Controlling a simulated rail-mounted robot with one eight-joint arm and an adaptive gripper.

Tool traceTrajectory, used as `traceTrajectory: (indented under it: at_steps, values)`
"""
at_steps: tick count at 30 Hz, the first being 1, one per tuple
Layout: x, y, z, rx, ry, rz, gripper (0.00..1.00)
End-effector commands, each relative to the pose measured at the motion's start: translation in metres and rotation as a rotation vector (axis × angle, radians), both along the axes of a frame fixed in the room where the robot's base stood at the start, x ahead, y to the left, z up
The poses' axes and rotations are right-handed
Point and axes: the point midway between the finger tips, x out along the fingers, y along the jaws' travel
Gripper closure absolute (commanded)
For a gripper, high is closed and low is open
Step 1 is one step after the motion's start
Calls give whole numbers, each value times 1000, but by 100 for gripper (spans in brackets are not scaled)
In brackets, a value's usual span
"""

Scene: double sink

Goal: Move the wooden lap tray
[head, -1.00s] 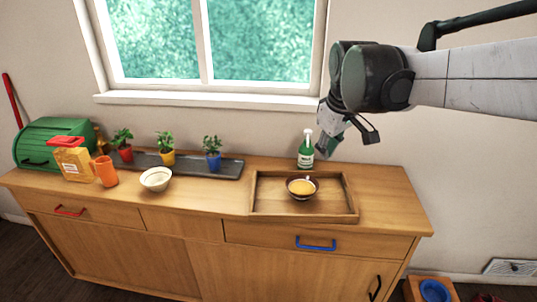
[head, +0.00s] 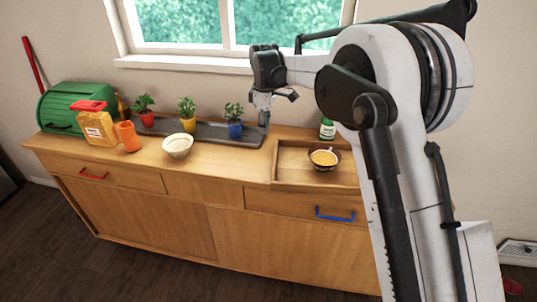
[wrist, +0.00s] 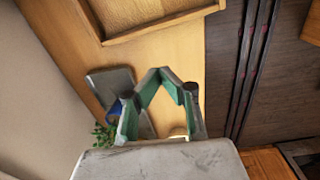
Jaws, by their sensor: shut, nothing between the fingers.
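The wooden lap tray (head: 277,160) lies on the right part of the sideboard top, its right side hidden by my arm. A dark-rimmed bowl (head: 323,158) with yellow-orange contents stands in it. Part of the tray's rim (wrist: 165,23) shows at the top of the wrist view. My gripper (head: 263,120) is up and to the left of the tray in the head view, near the blue pot. In the wrist view my gripper (wrist: 162,73) has its green-lined fingers meeting at the tips, with nothing held, apart from the tray.
A green bottle (head: 327,130) stands behind the tray. A blue pot with a plant (head: 234,129) stands on a dark long tray (head: 212,128) near my gripper. A pale bowl (head: 177,146), orange cup (head: 128,136) and green bread box (head: 75,106) are further left. Bare wood lies between pale bowl and tray.

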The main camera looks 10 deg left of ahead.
Motion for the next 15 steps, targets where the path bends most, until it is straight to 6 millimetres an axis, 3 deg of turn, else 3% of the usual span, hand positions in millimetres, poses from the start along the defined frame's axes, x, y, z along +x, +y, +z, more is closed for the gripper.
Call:
traceTrajectory:
  at_steps: [6, 11, 15]
  values:
    - [4, 21, -23, -13, 22, 67, 100]
    - [4, 23, -33, -14, 24, 73, 100]
    - [4, 23, -53, -14, 24, 72, 100]
